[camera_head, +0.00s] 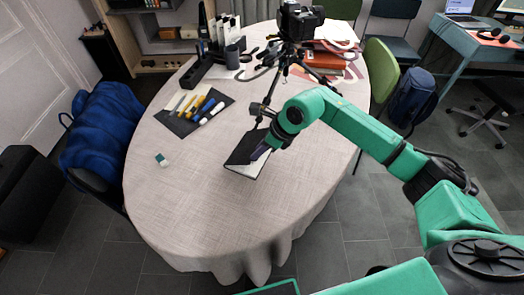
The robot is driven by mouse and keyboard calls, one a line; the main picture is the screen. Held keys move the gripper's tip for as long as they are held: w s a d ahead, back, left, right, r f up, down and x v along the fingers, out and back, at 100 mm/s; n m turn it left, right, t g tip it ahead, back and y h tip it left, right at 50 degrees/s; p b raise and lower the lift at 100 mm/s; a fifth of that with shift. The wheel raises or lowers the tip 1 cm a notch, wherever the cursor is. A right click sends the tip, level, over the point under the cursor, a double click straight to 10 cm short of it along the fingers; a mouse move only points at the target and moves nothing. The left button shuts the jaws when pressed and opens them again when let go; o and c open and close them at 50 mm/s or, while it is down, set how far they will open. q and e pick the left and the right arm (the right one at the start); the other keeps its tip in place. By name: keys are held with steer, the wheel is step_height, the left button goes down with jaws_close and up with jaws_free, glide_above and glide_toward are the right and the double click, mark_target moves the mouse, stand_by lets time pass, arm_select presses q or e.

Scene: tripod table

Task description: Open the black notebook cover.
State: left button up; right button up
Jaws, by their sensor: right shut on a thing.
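The black notebook (241,154) lies on the light tablecloth, right of the table's middle. Its dark cover shows at the back and left. A strip of white pages shows along its near edge, and the cover looks partly raised there, though the exact angle is hard to tell. My right gripper (261,152) reaches in from the right and is at the notebook's right side, shut on the cover's edge. The gripper and wrist hide the notebook's right part. My left gripper is not in view.
A tripod with a camera (298,22) stands just behind my right wrist, one leg close to the notebook. A dark mat (184,128) with several pens lies to the left. A small green item (161,159) lies at far left. The near tabletop is clear.

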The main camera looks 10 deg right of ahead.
steer(key=shift+w+a+r+p, duration=0.2)
steer(key=shift+w+a+r, duration=0.2)
steer(key=shift+a+r, duration=0.15)
steer(key=shift+w+a+r+p, duration=0.2)
steer(key=shift+w+a+r, duration=0.2)
steer(key=shift+r, duration=0.2)
steer(key=shift+w+a+r, duration=0.65)
steer(key=shift+a+r, duration=0.05)
steer(key=shift+a, duration=0.2)
steer(key=shift+w+a, duration=0.1)
steer(key=shift+a, duration=0.05)
jaws_close()
steer(key=w+a+f+b, duration=0.2)
steer(key=w+a+b, duration=0.5)
steer(key=w+a, duration=0.3)
steer(key=a, duration=0.2)
steer(key=shift+a+f, duration=0.15)
steer(key=shift+a, duration=0.2)
stand_by(1.3)
steer(key=shift+o, duration=0.7)
jaws_free()
